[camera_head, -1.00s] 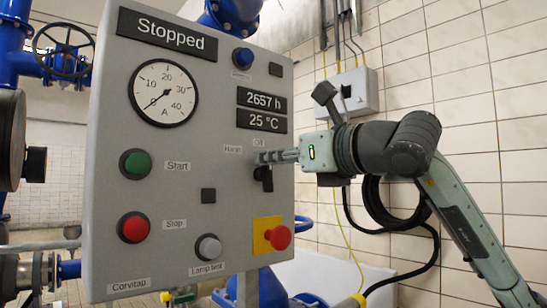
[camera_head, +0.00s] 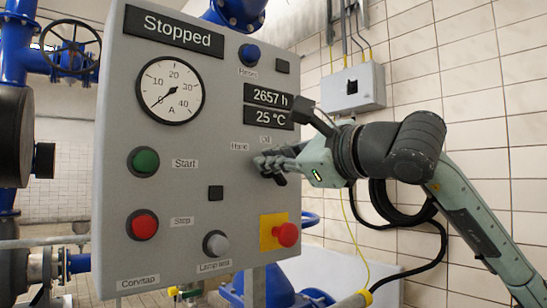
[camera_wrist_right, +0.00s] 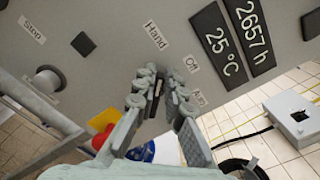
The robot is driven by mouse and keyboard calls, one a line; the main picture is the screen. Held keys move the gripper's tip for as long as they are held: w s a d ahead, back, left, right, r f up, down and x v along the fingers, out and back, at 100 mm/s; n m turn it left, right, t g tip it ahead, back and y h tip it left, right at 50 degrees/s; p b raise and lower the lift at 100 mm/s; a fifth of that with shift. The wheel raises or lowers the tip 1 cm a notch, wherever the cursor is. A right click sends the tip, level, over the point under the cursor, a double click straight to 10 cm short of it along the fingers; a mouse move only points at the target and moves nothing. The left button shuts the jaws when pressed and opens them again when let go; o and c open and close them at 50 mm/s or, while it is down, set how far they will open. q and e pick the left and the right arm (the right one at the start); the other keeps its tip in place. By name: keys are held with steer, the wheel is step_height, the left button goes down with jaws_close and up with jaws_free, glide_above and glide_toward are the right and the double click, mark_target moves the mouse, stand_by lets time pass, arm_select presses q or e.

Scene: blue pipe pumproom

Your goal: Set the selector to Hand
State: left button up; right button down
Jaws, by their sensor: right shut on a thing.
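The grey control panel (camera_head: 230,205) carries a dark selector switch with small labels at its right side. In the wrist view the selector's dark handle (camera_wrist_right: 157,90) sits between the fingers of my right gripper (camera_wrist_right: 160,80), which is shut on it. The labels Hand (camera_wrist_right: 155,36), Off (camera_wrist_right: 191,64) and a third, partly hidden one fan out around it. The handle's exact pointing is hard to tell. In the head view my right gripper (camera_head: 262,165) is at the panel, rolled over, and its fingers hide most of the selector. My left gripper is out of view.
The display (camera_head: 173,29) reads Stopped. A red button on a yellow plate (camera_head: 287,234) sits below the gripper, and a lamp test button (camera_head: 215,244) lower left. A grey wall box (camera_head: 353,88) and hanging black cable (camera_head: 410,275) are behind my right arm.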

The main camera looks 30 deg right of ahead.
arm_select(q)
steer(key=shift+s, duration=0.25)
arm_select(e)
steer(key=c, duration=1.6)
jaws_free()
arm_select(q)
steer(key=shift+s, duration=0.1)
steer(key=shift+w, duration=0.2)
arm_select(e)
steer(key=s, duration=0.7)
steer(key=shift+s+d, duration=0.25)
